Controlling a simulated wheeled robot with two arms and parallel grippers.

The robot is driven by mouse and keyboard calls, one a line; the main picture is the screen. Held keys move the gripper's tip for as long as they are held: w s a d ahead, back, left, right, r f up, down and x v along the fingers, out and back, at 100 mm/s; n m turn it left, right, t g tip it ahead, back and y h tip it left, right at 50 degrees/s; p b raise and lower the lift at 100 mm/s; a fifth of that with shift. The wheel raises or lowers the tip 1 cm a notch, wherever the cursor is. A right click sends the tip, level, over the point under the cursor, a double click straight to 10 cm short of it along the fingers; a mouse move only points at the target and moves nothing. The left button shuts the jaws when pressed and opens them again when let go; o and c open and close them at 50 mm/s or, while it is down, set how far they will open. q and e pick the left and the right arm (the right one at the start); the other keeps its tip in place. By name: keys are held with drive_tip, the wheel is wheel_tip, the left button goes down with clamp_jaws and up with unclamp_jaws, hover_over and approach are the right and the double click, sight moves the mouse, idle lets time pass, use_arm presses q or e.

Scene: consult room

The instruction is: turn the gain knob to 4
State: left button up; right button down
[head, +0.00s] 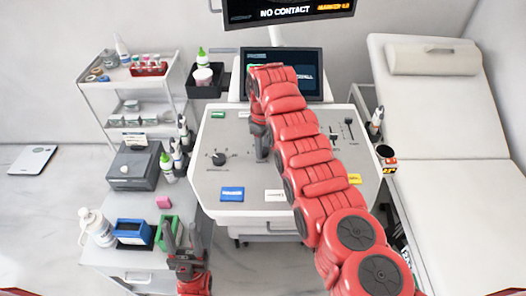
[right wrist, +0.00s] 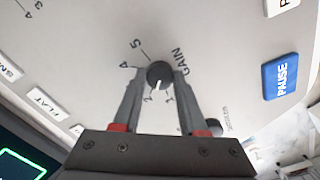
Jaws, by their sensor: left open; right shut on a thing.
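The gain knob (right wrist: 159,74) is a small round black knob with a white pointer line, beside the printed word GAIN. Numbers 1, 2, 4 and 5 show around it. The pointer aims down, between 1 and 2 and a little toward 2. My right gripper (right wrist: 159,76) is shut on the knob, one finger on each side. In the head view my right gripper (head: 262,152) reaches down onto the console top (head: 212,178); the knob is hidden there. My left gripper (head: 184,234) is open and empty, low at the left, over the side cabinet's edge.
Another black knob (head: 218,158) sits at the console's left. A screen (head: 310,75) stands behind. Blue (head: 132,232) and green bins stand near my left gripper. An exam couch (head: 445,130) is at right.

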drive_tip(key=m+b, duration=0.2)
drive_tip(key=m, duration=0.2)
drive_tip(key=shift+f+m+b, duration=0.15)
drive_tip(key=shift+m+b, duration=0.15)
drive_tip(key=shift+b, duration=0.05)
drive_tip(key=m+b, duration=0.2)
drive_tip(key=m, duration=0.2)
drive_tip(key=m+b, duration=0.1)
drive_tip(key=m, duration=0.4)
drive_tip(key=shift+m, duration=1.7)
drive_tip(key=shift+b, duration=0.3)
drive_tip(key=shift+c, duration=2.2)
unclamp_jaws()
